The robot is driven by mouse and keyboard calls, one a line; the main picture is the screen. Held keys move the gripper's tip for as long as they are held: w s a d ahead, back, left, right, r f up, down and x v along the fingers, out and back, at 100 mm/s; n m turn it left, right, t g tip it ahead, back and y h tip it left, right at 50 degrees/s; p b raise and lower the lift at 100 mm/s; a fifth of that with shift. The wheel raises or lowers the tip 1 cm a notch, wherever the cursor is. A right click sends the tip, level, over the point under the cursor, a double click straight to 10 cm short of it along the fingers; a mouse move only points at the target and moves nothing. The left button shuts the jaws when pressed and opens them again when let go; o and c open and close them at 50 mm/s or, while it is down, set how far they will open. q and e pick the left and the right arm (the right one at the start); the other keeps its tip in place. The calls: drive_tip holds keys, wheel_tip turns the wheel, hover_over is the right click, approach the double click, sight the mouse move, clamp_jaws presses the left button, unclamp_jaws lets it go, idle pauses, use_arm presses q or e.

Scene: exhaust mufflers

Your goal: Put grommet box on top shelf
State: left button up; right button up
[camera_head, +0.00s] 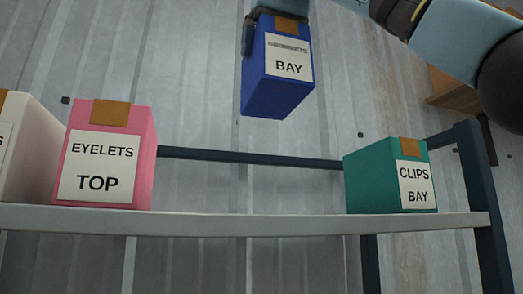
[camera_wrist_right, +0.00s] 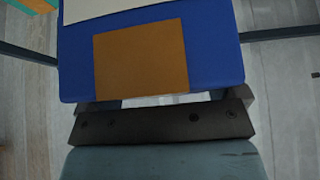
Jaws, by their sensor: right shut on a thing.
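The grommet box (camera_head: 277,82) is blue, with a brown patch on top and a white label reading "GROMMETS BAY", the first word small and hard to read. My right gripper (camera_head: 280,10) is shut on it from above and holds it in the air, above and apart from the shelf (camera_head: 250,221). A dark finger shows at the box's left side. In the right wrist view the blue box (camera_wrist_right: 215,50) fills the middle, with my dark gripper (camera_wrist_right: 163,120) against it. My left gripper is not in view.
A pink box (camera_head: 143,155) labelled "EYELETS TOP" stands on the shelf at left, beside a partly cut-off cream box (camera_head: 35,130). A green box (camera_head: 370,185) labelled "CLIPS BAY" stands at right, near a dark post (camera_head: 480,190). The shelf between them is clear. A dark rail (camera_head: 250,157) runs behind.

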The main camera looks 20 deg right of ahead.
sight(291, 69)
wheel_tip(291, 69, down, 18)
drive_tip(key=shift+d, duration=0.25)
idle(0.4)
drive_tip(key=o, duration=1)
drive_tip(key=shift+a, duration=0.1)
drive_tip(key=shift+c, duration=0.2)
drive_tip(key=v, duration=1.2)
drive_tip(key=shift+s, duration=0.1)
